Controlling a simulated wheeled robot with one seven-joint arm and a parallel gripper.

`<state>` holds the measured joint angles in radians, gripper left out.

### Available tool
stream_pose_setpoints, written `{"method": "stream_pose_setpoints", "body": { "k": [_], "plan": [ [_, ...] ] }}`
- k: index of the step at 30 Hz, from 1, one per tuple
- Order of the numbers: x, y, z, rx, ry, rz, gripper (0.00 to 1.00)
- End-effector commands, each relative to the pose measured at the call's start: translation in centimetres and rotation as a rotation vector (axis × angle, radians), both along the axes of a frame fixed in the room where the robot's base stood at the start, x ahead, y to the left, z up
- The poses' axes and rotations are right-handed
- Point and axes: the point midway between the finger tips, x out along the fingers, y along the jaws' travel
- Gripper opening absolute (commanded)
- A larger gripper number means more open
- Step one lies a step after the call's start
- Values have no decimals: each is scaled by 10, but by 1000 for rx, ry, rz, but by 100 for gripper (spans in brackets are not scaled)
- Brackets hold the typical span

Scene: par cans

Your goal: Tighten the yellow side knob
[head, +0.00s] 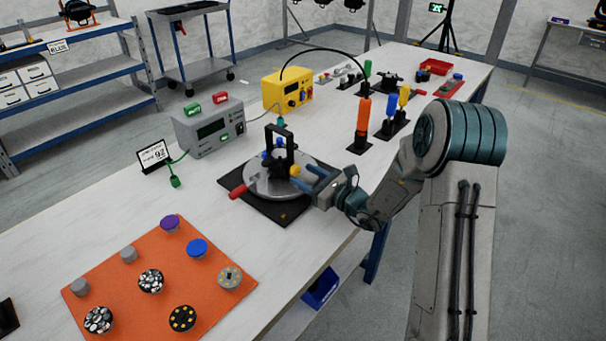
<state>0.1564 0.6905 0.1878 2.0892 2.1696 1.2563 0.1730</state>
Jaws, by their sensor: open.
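The yellow side knob (295,170) is a small round knob on the right side of a black upright bracket (270,151). The bracket stands on a round silver plate (262,186) with blue knobs and a red handle (237,190). My gripper (308,178) is open just to the right of the yellow knob, with its blue-grey fingers pointing left at it. I cannot tell whether the fingers touch the knob or reach around it.
The silver plate sits on a black base (285,210) near the table's front edge. An orange mat (150,260) with several round parts lies front left. A grey box (209,127) and a yellow box (287,91) stand behind. An orange-handled tool (363,115) stands upright nearby.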

Motion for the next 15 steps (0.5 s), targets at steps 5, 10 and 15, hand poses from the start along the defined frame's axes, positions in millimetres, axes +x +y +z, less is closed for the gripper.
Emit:
{"method": "stream_pose_setpoints", "body": {
  "k": [5,10,15],
  "plan": [
    [8,11,0,1,-1,1,50],
    [9,13,0,0,0,1,50],
    [9,13,0,0,0,1,39]
  ]
}}
